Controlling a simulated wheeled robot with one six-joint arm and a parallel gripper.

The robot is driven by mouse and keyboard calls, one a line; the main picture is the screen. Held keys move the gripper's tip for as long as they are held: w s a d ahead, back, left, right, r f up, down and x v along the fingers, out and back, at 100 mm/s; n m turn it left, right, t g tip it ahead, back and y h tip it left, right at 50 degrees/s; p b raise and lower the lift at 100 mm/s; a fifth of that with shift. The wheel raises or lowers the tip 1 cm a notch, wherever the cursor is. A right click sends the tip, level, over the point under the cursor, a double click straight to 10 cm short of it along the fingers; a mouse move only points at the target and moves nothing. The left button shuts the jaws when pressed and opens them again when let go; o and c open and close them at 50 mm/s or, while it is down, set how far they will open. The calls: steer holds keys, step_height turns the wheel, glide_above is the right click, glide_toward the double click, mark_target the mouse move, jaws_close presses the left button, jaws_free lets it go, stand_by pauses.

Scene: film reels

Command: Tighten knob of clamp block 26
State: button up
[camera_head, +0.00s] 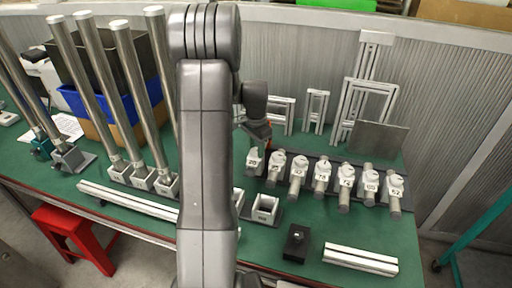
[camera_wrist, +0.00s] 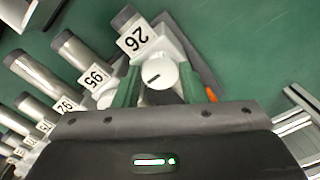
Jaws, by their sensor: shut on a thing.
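Clamp block 26 (camera_wrist: 137,41) fills the upper middle of the wrist view, with its number label upside down and a metal rod end beside it. Its round white knob (camera_wrist: 160,73) has a dark slot across the face. My gripper (camera_wrist: 163,86) has its green fingers on both sides of the knob and is shut on it. In the head view, my gripper (camera_head: 258,136) is above the left end of the clamp row, at the leftmost block (camera_head: 253,161). The fingertips are hard to see there.
A small black block (camera_head: 296,243) and a light aluminium profile (camera_head: 360,260) lie in front. Metal frames (camera_head: 368,100) and a grey plate (camera_head: 378,138) stand behind. Tall rods (camera_head: 100,85) stand left.

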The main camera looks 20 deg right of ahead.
mark_target(256, 150)
steer(key=o, duration=1)
step_height(256, 150, up, 14)
steer(key=shift+f, duration=0.1)
step_height(256, 150, down, 14)
stand_by(0.8)
